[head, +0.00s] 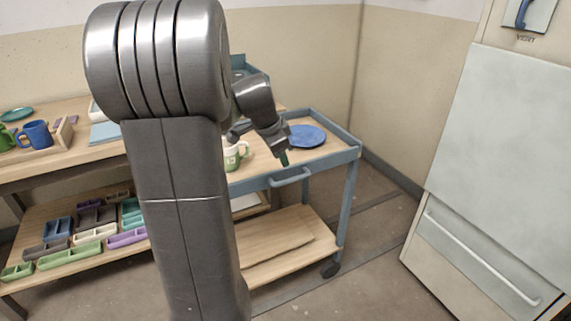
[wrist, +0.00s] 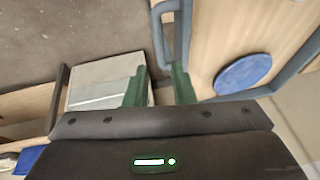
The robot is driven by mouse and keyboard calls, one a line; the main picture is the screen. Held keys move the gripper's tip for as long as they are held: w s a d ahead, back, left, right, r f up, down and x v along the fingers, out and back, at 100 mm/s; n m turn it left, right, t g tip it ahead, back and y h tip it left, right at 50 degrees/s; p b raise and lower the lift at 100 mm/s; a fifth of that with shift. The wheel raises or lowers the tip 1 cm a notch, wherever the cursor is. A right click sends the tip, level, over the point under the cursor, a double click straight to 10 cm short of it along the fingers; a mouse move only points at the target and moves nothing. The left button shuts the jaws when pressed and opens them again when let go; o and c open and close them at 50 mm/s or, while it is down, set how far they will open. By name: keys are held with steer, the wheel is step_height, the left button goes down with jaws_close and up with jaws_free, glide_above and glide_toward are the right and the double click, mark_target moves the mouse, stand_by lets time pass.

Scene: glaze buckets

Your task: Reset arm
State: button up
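My arm (head: 185,200) fills the left middle of the head view and hides part of the bench and cart. My gripper (head: 284,158) points down near the front edge of the blue cart. In the wrist view its two green fingers (wrist: 160,88) stand apart with nothing between them. Floor and the cart's handle show beyond the gap.
The cart (head: 355,152) carries a blue plate (head: 307,136), also in the wrist view (wrist: 243,73), and a white-green mug (head: 236,155). A bench (head: 75,178) with mugs and several trays stands left. A pale cabinet (head: 500,150) stands right. Floor between is clear.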

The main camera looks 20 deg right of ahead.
mark_target(292, 180)
steer(key=shift+v, duration=0.75)
steer(key=b+x, duration=0.2)
steer(key=x, duration=1.2)
steer(key=shift+s, duration=0.1)
steer(key=shift+r, duration=0.1)
